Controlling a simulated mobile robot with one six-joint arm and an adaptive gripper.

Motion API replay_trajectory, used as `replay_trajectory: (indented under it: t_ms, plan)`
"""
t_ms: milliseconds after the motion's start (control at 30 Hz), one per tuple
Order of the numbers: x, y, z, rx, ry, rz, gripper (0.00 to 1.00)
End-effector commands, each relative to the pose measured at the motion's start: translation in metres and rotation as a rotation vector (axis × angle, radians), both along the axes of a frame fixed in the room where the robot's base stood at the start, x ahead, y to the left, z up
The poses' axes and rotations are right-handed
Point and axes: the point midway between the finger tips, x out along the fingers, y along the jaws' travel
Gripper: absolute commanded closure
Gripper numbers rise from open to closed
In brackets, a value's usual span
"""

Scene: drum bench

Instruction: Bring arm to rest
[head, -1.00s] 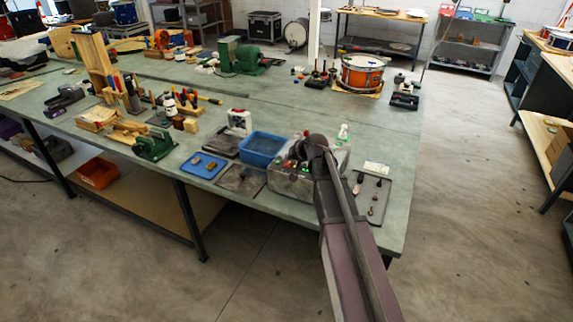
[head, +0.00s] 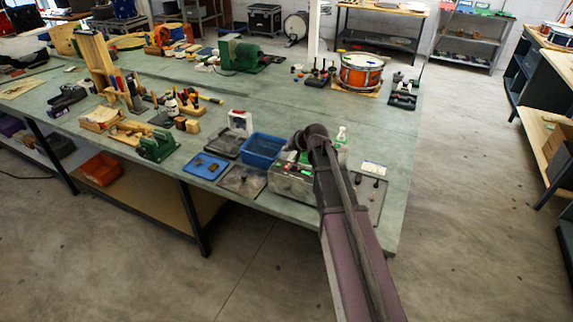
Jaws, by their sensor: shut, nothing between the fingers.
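My arm reaches from the lower right over the near edge of the green workbench (head: 240,112). My gripper (head: 292,146) is a small dark shape at the far end of the arm, left of the rounded wrist joint. It is shut with nothing in it. Its fingers are hard to make out at this size. It shows above the grey box (head: 292,184), near the right rim of the blue bin (head: 262,149).
A blue tray (head: 206,166) and a green tool (head: 158,147) lie to the left. An orange drum (head: 361,72) stands at the back right of the bench. The bench middle is mostly clear. Open floor (head: 460,190) lies to the right.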

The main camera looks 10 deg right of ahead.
Motion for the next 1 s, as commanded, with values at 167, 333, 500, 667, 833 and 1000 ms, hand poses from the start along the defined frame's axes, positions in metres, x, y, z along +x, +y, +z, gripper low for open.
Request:
replay_trajectory:
  t_ms: [167,333,500,667,833,1000]
  plan:
    - [0.0,0.0,0.0,0.0,0.0,0.0,1.0]
    - [0.0,0.0,0.0,0.0,0.0,0.0,1.0]
    - [-0.003,0.001,-0.001,-0.005,0.006,0.004,1.0]
    - [-0.028,0.007,-0.009,-0.042,0.053,0.037,1.0]
    - [-0.088,0.016,-0.026,-0.139,0.175,0.109,1.0]
    - [-0.169,0.017,-0.045,-0.275,0.349,0.186,1.0]
